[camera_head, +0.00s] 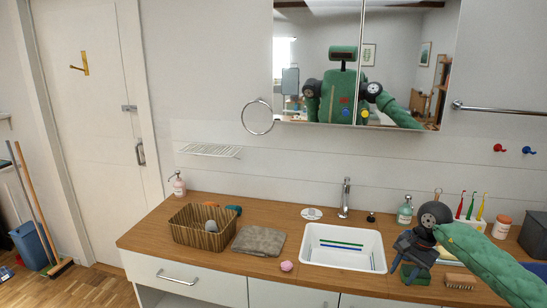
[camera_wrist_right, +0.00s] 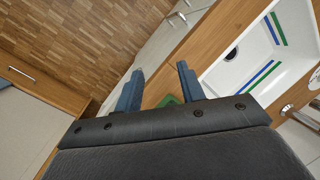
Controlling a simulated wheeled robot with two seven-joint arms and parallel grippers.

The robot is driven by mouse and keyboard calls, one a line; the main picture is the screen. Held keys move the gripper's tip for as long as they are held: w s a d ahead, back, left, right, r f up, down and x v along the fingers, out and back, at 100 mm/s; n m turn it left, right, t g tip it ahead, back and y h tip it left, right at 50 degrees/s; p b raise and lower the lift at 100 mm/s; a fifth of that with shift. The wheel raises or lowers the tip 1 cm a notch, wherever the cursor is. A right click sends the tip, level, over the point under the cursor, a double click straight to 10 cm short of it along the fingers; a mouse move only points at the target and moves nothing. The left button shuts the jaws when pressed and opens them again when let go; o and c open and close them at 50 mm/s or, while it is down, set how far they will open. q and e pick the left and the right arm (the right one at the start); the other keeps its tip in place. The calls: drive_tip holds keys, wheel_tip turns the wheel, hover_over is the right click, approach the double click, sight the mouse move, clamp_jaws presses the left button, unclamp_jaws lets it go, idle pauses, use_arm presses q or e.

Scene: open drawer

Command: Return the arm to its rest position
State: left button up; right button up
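My right arm comes in from the right in the camera_head view. Its gripper (camera_head: 412,262) is over the counter's front edge, right of the sink. In the right wrist view the two blue fingers (camera_wrist_right: 158,88) stand apart with a gap between them. A small green thing (camera_wrist_right: 170,100) shows behind the gap; I cannot tell how far it is from the fingers. My left gripper is not in view. The drawer front (camera_head: 215,285) with a metal handle (camera_head: 177,277) is under the counter at left; I see no clear opening above it.
The wooden counter (camera_head: 150,238) holds a wicker basket (camera_head: 190,234), folded cloth (camera_head: 259,240), pink item (camera_head: 286,266) and white sink (camera_head: 312,258). Near my right arm are a soap bottle (camera_head: 405,211), toothbrush holder (camera_head: 470,223) and brush (camera_head: 460,282). A mirror (camera_head: 300,60) hangs behind.

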drive_tip(key=s+a+f+m+t+y, duration=0.1)
drive_tip(key=a+f+m+t+y, duration=0.15)
drive_tip(key=a+m+y, duration=0.7)
drive_tip(key=s+a+f+m+t+y, duration=0.15)
drive_tip(key=a+m+t+y, duration=0.25)
drive_tip(key=a, duration=1)
drive_tip(key=s+d+f+m+t+h, duration=0.25)
drive_tip(key=f+m+h, duration=0.25)
drive_tip(key=f+m, duration=0.55)
drive_tip(key=s+d+f+m+t+h, duration=0.25)
drive_tip(key=f+m+h, duration=0.4)
drive_tip(key=m, duration=0.65)
drive_tip(key=s+d+f+m+t+h, duration=0.25)
drive_tip(key=s+f+m+h, duration=0.2)
drive_tip(key=f+m, duration=0.6)
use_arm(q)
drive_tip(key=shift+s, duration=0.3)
use_arm(e)
drive_tip(key=s+a+f+m+g, duration=0.1)
drive_tip(key=s+f+m+g, duration=0.3)
drive_tip(key=s, duration=0.5)
drive_tip(key=s+a+f+m+g, duration=0.2)
drive_tip(key=s+f+m+g, duration=0.2)
drive_tip(key=s+f, duration=0.3)
drive_tip(key=s+a+f+m+g, duration=0.2)
drive_tip(key=s+f+m+g, duration=0.3)
drive_tip(key=s, duration=0.8)
drive_tip(key=shift+a+f, duration=0.2)
drive_tip(key=shift+f, duration=0.05)
drive_tip(key=shift+y, duration=0.25)
